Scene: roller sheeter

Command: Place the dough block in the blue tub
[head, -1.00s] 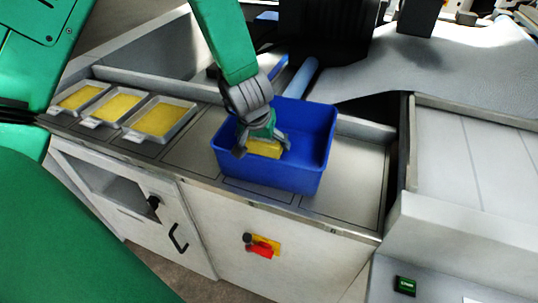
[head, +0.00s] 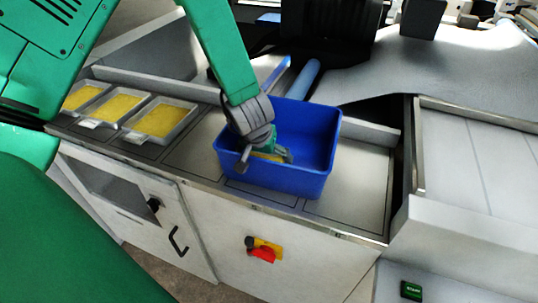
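The blue tub (head: 305,182) stands on the metal counter in the middle of the head view. My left gripper (head: 264,160) reaches down inside the tub, near its left side. The yellow dough block (head: 266,156) is between or just under its fingers, low in the tub and mostly hidden by the gripper and the tub's front wall. The fingers are spread to either side of the block; whether they press on it I cannot tell. My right gripper is not in view.
Several metal trays with yellow contents (head: 160,121) stand on the counter at the left. A red and yellow switch (head: 263,250) is on the counter's front panel. The counter (head: 352,195) right of the tub is clear. A blue roller (head: 303,79) lies behind the tub.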

